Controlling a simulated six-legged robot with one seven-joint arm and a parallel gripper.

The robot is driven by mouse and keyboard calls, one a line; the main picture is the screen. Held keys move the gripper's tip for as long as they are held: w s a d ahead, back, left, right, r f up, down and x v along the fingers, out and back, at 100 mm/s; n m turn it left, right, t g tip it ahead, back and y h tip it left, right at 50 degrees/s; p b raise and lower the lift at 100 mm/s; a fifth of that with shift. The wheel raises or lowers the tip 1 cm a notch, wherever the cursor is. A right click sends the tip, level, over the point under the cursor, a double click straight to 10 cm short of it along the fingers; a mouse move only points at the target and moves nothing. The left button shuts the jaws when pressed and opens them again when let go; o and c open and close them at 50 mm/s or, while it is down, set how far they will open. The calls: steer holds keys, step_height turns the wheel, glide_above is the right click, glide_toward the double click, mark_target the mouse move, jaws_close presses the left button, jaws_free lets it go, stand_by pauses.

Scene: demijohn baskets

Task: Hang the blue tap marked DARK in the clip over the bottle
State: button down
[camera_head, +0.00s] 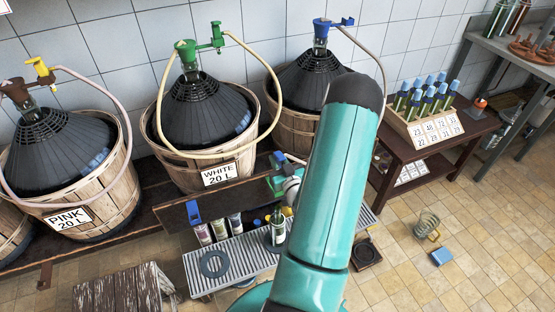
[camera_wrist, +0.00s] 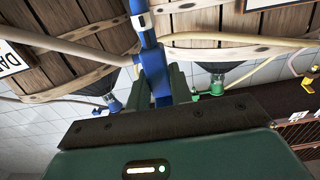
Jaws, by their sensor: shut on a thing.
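In the head view my gripper (camera_head: 281,177) is largely behind my teal arm, near the right end of the wooden board. It is shut on the blue tap (camera_head: 279,157), which has a pale hose. In the wrist view the tap (camera_wrist: 151,62) stands as a long blue piece between the dark green fingers (camera_wrist: 168,84); no DARK marking is readable on it. A dark green bottle (camera_head: 278,230) with a pale label stands on the slatted grate, below the gripper. A blue clip-like piece (camera_head: 194,213) is on the board at left. The clip over the bottle cannot be made out.
Baskets marked PINK (camera_head: 110,190) and WHITE (camera_head: 188,172) and a third basket (camera_head: 285,125) with a blue stopper (camera_head: 320,32) stand behind. The grate (camera_head: 205,279) carries a dark ring (camera_head: 214,264). A crate (camera_head: 432,133) stands on the right table.

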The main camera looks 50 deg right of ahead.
steer(key=shift+a+f, duration=0.2)
steer(key=shift+f, duration=3.2)
step_height(320, 180, down, 7)
stand_by(2.6)
steer(key=shift+d+r, duration=0.1)
steer(key=c, duration=1.2)
jaws_free()
steer(key=shift+o, duration=0.2)
steer(key=v, duration=1.4)
